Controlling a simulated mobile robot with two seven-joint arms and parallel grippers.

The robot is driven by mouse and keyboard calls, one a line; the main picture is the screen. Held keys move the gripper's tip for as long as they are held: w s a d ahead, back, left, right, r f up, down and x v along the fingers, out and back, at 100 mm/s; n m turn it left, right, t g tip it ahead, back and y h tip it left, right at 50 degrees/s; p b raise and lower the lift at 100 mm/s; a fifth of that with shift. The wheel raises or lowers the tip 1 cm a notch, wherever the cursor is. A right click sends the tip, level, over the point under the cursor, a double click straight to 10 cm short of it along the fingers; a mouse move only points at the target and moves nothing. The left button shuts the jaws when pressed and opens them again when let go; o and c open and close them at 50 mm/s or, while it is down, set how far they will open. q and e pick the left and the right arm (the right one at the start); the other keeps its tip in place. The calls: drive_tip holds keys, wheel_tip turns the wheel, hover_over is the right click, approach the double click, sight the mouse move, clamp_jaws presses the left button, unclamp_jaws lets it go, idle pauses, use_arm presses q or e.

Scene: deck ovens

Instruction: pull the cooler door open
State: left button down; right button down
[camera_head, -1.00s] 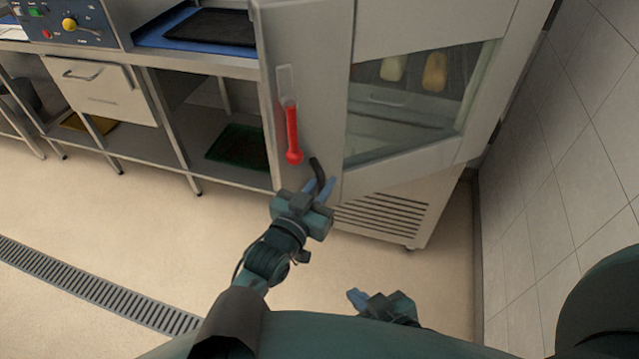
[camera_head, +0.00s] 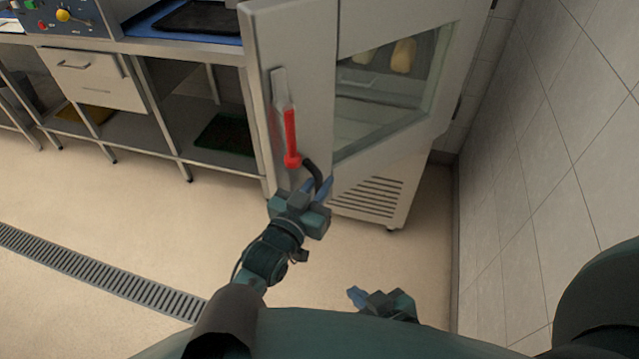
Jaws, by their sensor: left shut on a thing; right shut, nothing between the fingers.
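The cooler door (camera_head: 309,78) is a grey metal panel with a glass window (camera_head: 385,90). My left gripper (camera_head: 319,188) has blue fingers and is at the door's lower left, shut on the black curved piece; the exact contact is partly hidden. My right gripper (camera_head: 356,297) is low in the view, shut and empty, apart from the door above the floor.
A vented cooler base (camera_head: 368,197) stands under the door. A tiled wall (camera_head: 540,150) rises close on the right. A steel counter with a drawer (camera_head: 95,88) and open shelves is on the left. The floor (camera_head: 110,215) in front is clear, with a flush drain grate (camera_head: 100,272).

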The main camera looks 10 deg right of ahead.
idle(0.3)
use_arm(q)
drive_tip(key=c, duration=1.4)
unclamp_jaws()
drive_tip(key=shift+c, duration=0.2)
drive_tip(key=v, duration=1.3)
drive_tip(key=shift+s+a, duration=0.1)
drive_tip(key=shift+a, duration=0.05)
